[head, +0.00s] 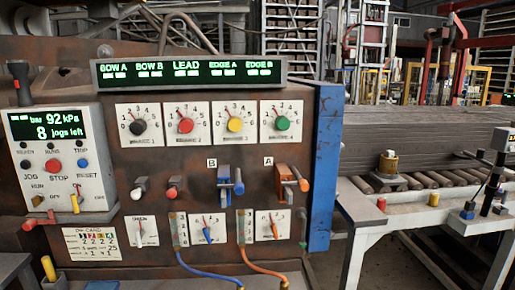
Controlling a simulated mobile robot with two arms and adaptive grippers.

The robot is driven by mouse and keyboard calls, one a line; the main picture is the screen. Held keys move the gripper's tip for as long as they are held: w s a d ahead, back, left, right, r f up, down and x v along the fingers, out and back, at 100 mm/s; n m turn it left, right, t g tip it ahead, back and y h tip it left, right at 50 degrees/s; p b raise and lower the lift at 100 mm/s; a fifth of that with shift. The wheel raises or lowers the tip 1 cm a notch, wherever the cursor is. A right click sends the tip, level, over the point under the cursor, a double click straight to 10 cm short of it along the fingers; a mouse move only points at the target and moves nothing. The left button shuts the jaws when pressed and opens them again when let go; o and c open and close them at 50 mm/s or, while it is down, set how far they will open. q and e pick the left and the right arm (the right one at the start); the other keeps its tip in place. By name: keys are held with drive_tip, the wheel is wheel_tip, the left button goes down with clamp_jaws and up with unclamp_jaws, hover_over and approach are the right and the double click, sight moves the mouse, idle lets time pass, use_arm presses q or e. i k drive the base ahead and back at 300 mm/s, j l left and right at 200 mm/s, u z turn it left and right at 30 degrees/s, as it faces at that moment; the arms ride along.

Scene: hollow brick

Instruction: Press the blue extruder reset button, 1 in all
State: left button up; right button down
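The blue reset button (83,163) is a small round button on the grey control box (92,135) at the left, above the label RESET. It stands in one row with the red STOP button (54,165) and a dark JOG button (25,164). Small dark lamps sit in a row above these buttons. The box's green display (45,124) reads 92 kPa and 8 jogs left. Neither of my grippers shows in the head view, and nothing covers the blue button.
A black lever (19,82) rises at the box's top left, and a yellow-tipped switch (75,203) sticks out below the buttons. Knobs, valve handles and hoses crowd the brown panel (190,90). A roller bench (410,210) stands at right.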

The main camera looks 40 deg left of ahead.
sight(82, 163)
drive_tip(key=u, duration=2.6)
